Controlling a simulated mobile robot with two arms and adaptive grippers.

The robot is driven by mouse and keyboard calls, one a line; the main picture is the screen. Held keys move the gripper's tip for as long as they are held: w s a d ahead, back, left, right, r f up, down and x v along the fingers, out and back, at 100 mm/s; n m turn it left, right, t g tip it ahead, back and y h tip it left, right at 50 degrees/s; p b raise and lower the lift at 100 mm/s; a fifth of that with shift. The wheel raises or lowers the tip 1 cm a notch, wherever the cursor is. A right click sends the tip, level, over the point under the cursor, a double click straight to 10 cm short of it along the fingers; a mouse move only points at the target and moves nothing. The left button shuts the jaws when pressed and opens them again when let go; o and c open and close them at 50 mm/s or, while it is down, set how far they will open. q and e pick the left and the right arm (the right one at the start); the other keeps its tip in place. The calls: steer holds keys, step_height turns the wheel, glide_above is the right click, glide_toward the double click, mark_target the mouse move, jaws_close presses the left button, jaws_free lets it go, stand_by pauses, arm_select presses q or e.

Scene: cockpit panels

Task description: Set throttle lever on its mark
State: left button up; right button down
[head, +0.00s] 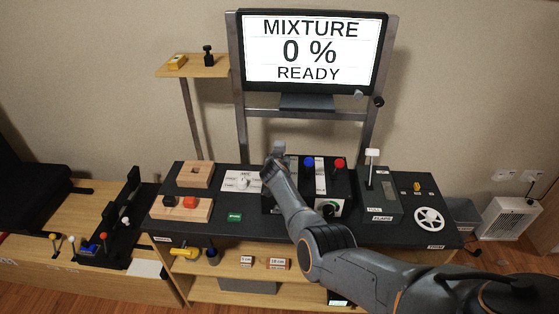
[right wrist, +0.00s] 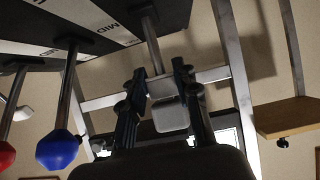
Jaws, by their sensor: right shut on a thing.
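The throttle quadrant (head: 342,186) is a dark box on the panel table, with blue (head: 309,162) and red (head: 339,163) knobbed levers. My right gripper (head: 276,152) is at the box's left side. In the right wrist view, my gripper (right wrist: 160,82) is shut on the throttle lever, a metal rod (right wrist: 152,45) with a pale grey knob (right wrist: 170,115). In the head view my gripper and arm largely hide this lever. A label reading MID shows on the box in the wrist view; the lever's own mark cannot be made out. My left gripper is out of view.
The blue knob (right wrist: 58,150) hangs left of my right gripper in the wrist view. The screen (head: 313,50) reads MIXTURE 0 % READY. A flaps lever box (head: 378,205) and white trim wheel (head: 429,218) stand right. Wooden blocks (head: 182,209) lie left.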

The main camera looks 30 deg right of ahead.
steer(key=c, duration=1)
jaws_free()
steer(key=shift+v, duration=3.75)
steer(key=shift+f, duration=0.1)
